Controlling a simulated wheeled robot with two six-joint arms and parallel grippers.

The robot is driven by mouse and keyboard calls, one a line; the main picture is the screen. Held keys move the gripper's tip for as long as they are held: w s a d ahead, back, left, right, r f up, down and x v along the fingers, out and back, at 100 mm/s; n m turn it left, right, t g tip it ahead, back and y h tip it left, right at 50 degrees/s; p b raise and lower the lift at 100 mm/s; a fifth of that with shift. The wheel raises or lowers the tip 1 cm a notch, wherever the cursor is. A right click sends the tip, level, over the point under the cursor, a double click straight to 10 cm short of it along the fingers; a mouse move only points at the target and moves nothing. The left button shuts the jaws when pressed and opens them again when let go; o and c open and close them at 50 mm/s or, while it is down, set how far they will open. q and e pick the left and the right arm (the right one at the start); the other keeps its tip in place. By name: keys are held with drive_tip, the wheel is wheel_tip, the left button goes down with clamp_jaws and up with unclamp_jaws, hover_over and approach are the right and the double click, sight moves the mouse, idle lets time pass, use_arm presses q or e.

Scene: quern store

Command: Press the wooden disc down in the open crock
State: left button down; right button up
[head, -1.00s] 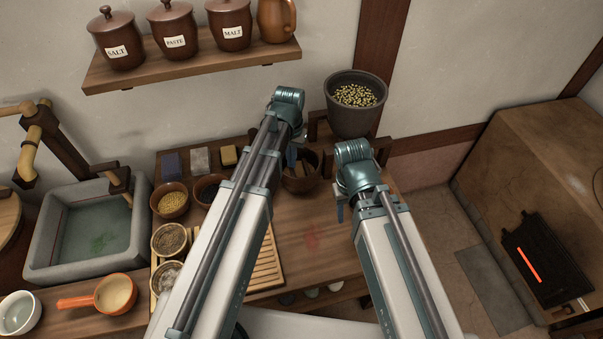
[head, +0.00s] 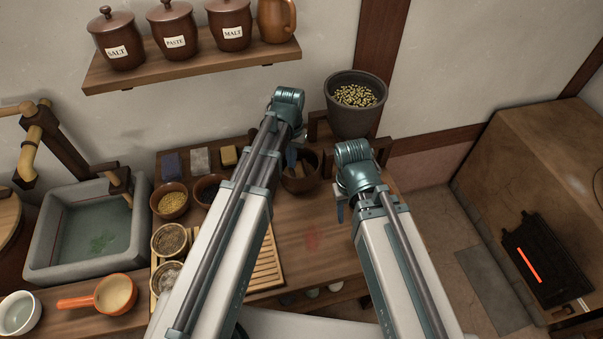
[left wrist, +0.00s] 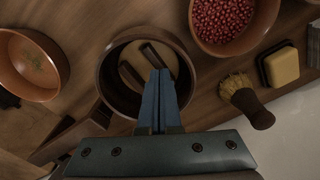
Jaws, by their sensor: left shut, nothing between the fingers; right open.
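The open crock (head: 317,182) is a dark brown round pot on the wooden counter, partly hidden by my left arm in the head view. In the left wrist view I look down into the crock (left wrist: 105,82). The pale wooden disc (left wrist: 143,66) lies inside it, with two dark bars on top. My left gripper (left wrist: 158,75) is shut and empty, its blue fingertips over the disc. I cannot tell if they touch it. In the head view the left gripper (head: 291,157) is at the crock's mouth. My right gripper (head: 340,208) is open and empty, right of the crock.
A grey pot of yellowish pieces (head: 356,92) stands behind on a raised stand. The left wrist view shows a bowl of red beans (left wrist: 222,20), a brush (left wrist: 245,98) and an orange bowl (left wrist: 30,65) around the crock.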

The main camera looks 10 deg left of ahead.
use_arm(q)
drive_tip(key=shift+f+b, duration=0.85)
idle(0.7)
drive_tip(key=shift+s, duration=0.1)
idle(2.1)
drive_tip(key=shift+r+p, duration=0.55)
wheel_tip(320, 180, up, 9)
drive_tip(key=p, duration=0.9)
drive_tip(key=shift+f, duration=0.1)
drive_tip(key=s+d+m, duration=0.1)
drive_tip(key=s+d, duration=0.2)
drive_tip(key=s, duration=0.4)
drive_tip(key=s+d+m+y, duration=0.1)
drive_tip(key=s+d, duration=0.2)
drive_tip(key=s, duration=0.5)
drive_tip(key=shift+s, duration=0.3)
